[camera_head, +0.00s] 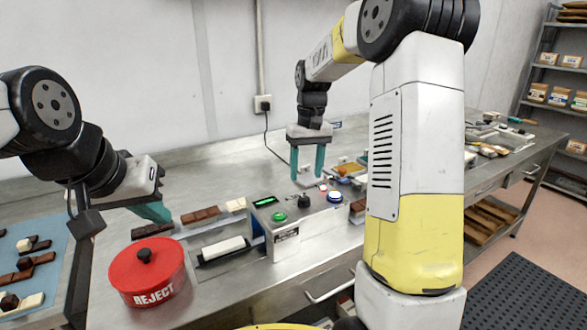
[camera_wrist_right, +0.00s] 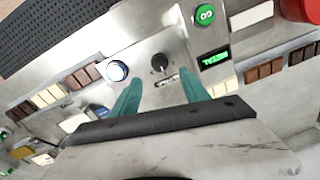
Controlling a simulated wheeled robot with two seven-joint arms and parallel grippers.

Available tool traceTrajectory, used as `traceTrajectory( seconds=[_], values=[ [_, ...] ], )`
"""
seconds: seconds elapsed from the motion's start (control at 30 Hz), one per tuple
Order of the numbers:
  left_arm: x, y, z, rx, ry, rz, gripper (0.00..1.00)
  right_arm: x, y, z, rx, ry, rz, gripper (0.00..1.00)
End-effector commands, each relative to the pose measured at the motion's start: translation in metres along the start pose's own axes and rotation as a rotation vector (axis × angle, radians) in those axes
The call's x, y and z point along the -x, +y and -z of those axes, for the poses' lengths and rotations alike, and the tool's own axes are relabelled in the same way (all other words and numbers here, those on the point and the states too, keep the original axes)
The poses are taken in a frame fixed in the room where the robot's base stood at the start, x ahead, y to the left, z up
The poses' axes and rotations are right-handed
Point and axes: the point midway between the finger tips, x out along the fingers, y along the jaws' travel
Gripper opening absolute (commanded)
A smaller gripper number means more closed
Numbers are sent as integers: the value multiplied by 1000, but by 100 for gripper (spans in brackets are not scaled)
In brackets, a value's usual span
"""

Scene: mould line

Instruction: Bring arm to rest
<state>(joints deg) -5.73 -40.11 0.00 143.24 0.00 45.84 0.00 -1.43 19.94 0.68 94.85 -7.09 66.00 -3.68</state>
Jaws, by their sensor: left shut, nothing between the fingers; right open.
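My right gripper (camera_head: 308,163) hangs above and behind the metal control box (camera_head: 285,240), its teal fingers apart and pointing down. In the right wrist view the same gripper (camera_wrist_right: 158,92) is open with nothing between its fingers; beyond them lie the box's black knob (camera_wrist_right: 160,63), a blue-ringed white button (camera_wrist_right: 117,70) and a green button (camera_wrist_right: 204,14). My left gripper (camera_head: 158,214) is at the left, tilted down to the right, its teal fingers together and empty. It is near a dark chocolate bar (camera_head: 152,230) and behind the red REJECT lid (camera_head: 148,275).
A blue mat (camera_head: 60,245) with chocolate pieces is at the left. Shelving (camera_head: 553,75) stands at the back right. A dark floor mat (camera_head: 515,290) lies at the lower right.

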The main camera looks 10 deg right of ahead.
Motion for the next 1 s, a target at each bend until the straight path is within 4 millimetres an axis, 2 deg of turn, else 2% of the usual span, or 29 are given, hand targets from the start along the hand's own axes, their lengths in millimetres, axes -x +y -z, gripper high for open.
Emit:
traceTrajectory(
  seconds=[0.17,0.27,0.4,0.53,0.7,0.8,1.0],
  values=[
    [0,0,0,0,0,0,0,21,-5,-18,-6,48,4,54],
    [0,0,0,0,0,0,0,44,-12,-45,-13,112,10,54],
    [0,0,0,0,0,0,0,71,-25,-93,-27,219,24,54],
    [0,0,0,0,0,0,0,85,-37,-140,-41,317,39,54],
    [0,0,0,0,0,0,0,87,-51,-196,-59,439,62,54],
    [0,0,0,0,0,0,0,83,-57,-220,-68,496,75,54],
    [0,0,0,0,0,0,0,75,-64,-243,-78,557,89,54]
  ],
)
